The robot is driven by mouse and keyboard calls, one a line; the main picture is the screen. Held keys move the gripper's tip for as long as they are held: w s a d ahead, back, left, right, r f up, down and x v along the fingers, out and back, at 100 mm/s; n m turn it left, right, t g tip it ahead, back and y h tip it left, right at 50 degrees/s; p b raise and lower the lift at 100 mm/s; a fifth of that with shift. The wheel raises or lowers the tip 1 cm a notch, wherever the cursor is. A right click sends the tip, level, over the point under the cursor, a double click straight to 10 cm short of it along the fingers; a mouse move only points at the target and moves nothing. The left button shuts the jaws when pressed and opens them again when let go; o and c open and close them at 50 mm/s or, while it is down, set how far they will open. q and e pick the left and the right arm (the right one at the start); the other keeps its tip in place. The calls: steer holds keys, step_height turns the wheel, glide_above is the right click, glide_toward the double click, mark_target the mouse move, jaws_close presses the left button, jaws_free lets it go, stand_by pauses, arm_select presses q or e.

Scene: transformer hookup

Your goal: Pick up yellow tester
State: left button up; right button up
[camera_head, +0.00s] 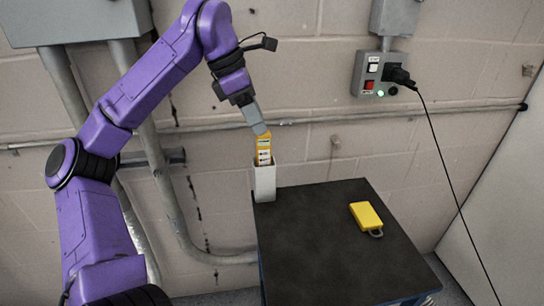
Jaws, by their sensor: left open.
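A slim yellow tester (263,151) with dark and pale markings stands upright in a white holder (265,184) at the table's back left corner. My left gripper (261,130) comes down from above, with its grey fingers at the tester's top end. The gripper is open; I cannot tell whether the fingers touch the tester. The tester's lower part is hidden inside the holder. My right gripper is not in view.
A dark table (330,245) carries a yellow block with a grey loop (366,216) on its right. A wall box (385,75) has switches, a green light and a plugged-in black cable (447,175) hanging at right. The table's middle is clear.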

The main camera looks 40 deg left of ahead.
mark_target(266, 143)
arm_select(q)
steer(key=shift+d+f, duration=0.2)
steer(key=shift+f, duration=0.55)
steer(key=x, duration=0.6)
steer(key=shift+a+f, duration=0.1)
steer(key=shift+a, duration=0.05)
steer(key=c, duration=1)
